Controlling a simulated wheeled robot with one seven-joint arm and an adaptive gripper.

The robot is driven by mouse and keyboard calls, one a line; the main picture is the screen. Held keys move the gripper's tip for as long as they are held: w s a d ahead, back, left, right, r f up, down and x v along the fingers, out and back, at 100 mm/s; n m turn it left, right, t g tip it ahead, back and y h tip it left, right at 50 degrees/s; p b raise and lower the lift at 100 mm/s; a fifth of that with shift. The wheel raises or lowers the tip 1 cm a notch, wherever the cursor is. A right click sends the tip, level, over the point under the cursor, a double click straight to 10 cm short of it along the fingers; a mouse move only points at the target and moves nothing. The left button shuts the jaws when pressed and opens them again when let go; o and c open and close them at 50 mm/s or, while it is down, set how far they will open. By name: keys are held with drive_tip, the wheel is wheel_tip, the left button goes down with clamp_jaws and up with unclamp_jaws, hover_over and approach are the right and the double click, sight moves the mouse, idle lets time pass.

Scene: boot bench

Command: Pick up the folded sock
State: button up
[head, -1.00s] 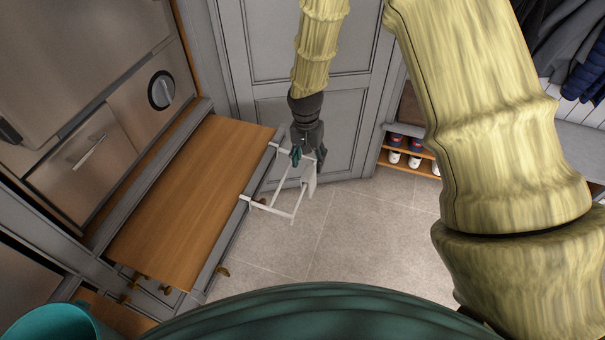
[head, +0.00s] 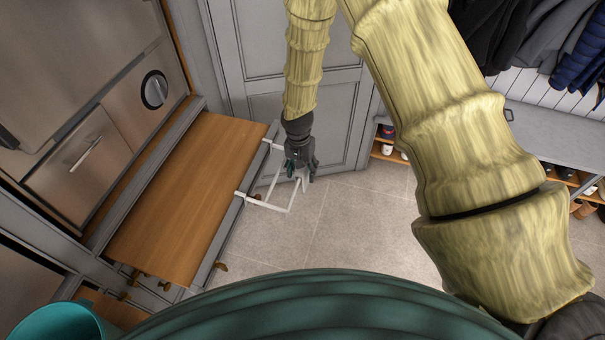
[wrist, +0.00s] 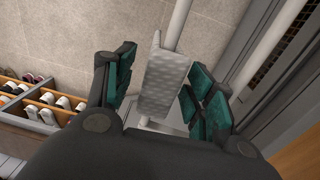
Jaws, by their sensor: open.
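The folded sock (wrist: 165,82) is light grey with a dotted pattern. In the wrist view it hangs folded over a bar of a white pull-out rack (wrist: 180,22). My gripper (wrist: 163,75) is open, with one green-padded finger on each side of the sock. Gaps show between the pads and the sock. In the head view my gripper (head: 301,176) is at the outer end of the rack (head: 270,206) and hides most of the sock.
A wooden counter (head: 185,200) lies left of the rack. A grey panelled door (head: 345,115) stands behind my gripper. A shoe shelf (head: 382,150) is to the right; it also shows in the wrist view (wrist: 40,98). The tiled floor (head: 350,225) is clear.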

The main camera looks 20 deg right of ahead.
drive_tip(key=shift+f+p, duration=0.3)
drive_tip(key=shift+f, duration=1.05)
drive_tip(key=shift+s, duration=0.1)
drive_tip(key=c, duration=1)
